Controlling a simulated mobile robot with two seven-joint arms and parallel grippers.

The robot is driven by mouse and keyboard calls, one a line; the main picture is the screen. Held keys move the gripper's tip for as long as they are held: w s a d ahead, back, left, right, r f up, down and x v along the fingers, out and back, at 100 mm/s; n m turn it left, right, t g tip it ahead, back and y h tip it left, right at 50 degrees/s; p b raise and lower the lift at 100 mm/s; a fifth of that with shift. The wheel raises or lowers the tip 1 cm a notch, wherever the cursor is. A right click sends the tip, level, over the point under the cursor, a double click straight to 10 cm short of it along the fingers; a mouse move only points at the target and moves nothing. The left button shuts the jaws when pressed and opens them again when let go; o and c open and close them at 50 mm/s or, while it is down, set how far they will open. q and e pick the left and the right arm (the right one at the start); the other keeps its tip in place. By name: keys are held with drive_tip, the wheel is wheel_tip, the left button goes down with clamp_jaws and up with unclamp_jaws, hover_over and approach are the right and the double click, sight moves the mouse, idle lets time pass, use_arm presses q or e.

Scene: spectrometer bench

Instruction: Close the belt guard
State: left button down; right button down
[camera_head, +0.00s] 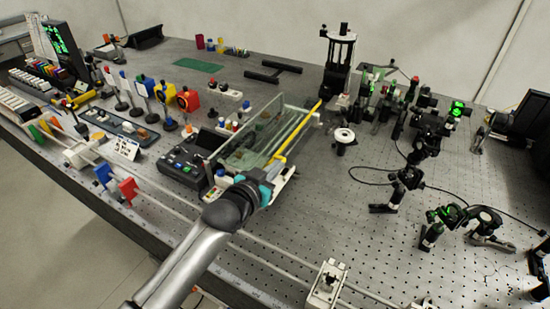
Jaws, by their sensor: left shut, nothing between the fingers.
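The belt guard seems to be the clear panel (252,135) that stands tilted up over a pale, greenish bed, in the middle of the camera_head view. A yellow bar (300,130) runs along the right side of this unit. My left gripper (268,178) is at the near end of the unit, close to the lower end of the yellow bar. It is shut with nothing in it. I cannot tell whether it touches the unit. My wrist hides part of the unit's near corner. My right gripper is not in view.
A dark control box (185,167) with buttons stands just left of the unit. A white round knob (344,136) and several optical mounts stand to the right. A rail with a white carriage (326,284) runs along the front. Bare perforated bench lies right of my arm.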

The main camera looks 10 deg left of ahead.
use_arm(q)
drive_tip(key=shift+d+f+m+y+b, duration=0.1)
drive_tip(key=shift+f+m+y+b, duration=0.3)
drive_tip(key=shift+f+m, duration=0.8)
drive_tip(key=shift+f, duration=0.1)
drive_tip(key=shift+r+p, duration=0.6)
drive_tip(key=shift+p, duration=0.05)
drive_tip(key=r+p, duration=0.3)
drive_tip(key=shift+s+d, duration=0.1)
drive_tip(key=shift+d, duration=0.2)
drive_tip(key=v, duration=1)
drive_tip(key=shift+p, duration=0.35)
drive_tip(key=shift+f, duration=0.15)
